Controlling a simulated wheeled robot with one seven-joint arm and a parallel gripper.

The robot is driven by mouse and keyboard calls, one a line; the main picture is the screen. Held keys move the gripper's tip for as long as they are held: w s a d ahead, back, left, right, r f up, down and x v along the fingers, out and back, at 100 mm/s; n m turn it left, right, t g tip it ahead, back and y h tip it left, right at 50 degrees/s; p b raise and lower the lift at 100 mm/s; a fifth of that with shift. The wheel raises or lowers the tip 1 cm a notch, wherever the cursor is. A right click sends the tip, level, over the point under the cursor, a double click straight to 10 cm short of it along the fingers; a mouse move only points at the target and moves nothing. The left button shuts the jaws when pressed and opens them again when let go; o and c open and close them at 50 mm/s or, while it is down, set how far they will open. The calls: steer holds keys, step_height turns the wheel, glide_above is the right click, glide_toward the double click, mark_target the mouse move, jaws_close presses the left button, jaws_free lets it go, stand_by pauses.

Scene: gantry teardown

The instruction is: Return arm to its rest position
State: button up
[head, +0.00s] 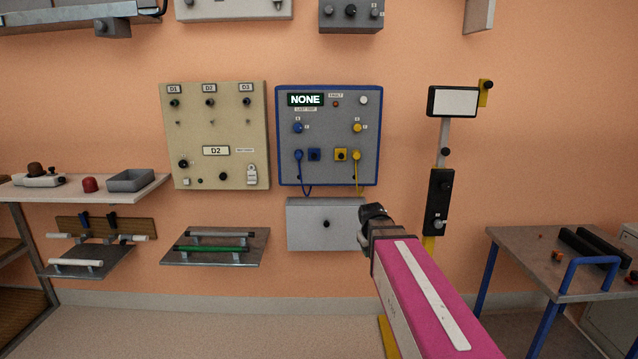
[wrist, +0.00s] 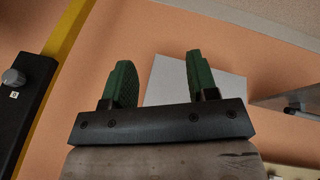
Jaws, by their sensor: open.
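My arm, magenta with a white stripe, reaches up from the bottom right in the head view. Its dark end with my gripper (head: 372,212) is in front of the wall, beside the right edge of a grey box (head: 310,235). In the wrist view my gripper (wrist: 160,82) shows two green fingers set well apart, with nothing between them. The pale grey box (wrist: 215,88) is behind the fingers there. In the head view the fingers are too small to make out.
A blue-edged panel (head: 330,172) with a display reading NONE and a beige panel (head: 185,140) hang on the wall. A black control box (head: 439,195) on a post is right of my gripper. A table (head: 510,262) stands at right. Shelves (head: 150,188) are at left.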

steer(key=s+f+m+g+y, duration=0.1)
steer(key=s+f+m+g, duration=0.2)
steer(key=s+f, duration=1.1)
steer(key=shift+s+f+m+g+y, duration=0.4)
steer(key=shift+s+g, duration=0.1)
steer(key=shift+s, duration=0.45)
